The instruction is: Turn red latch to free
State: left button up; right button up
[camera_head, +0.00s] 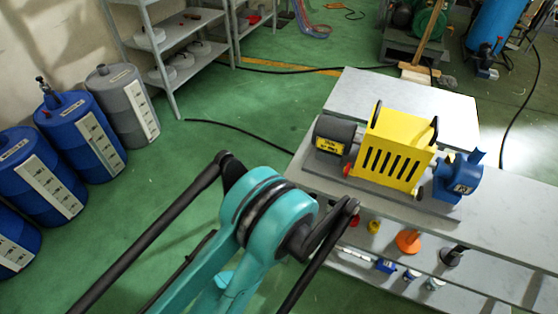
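A small red part (347,169) shows low at the left end of the yellow slotted housing (395,150), beside a dark grey cylinder (334,137). Another small red piece (354,220) sits below the front edge of the grey bench (465,218). I cannot tell which of them is the red latch, or how it is turned. A blue pump-like unit (458,177) is at the right end of the yellow housing. Neither of my grippers is in view.
Below the bench edge are a yellow knob (374,227), an orange disc (408,241) and small blue-topped items. Blue drums (88,135) and a grey drum (122,105) stand left. Shelving (180,35) is behind. Black hoses cross the green floor, otherwise mostly clear.

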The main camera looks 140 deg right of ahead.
aim_at(347, 170)
jog(key=z, duration=5.25)
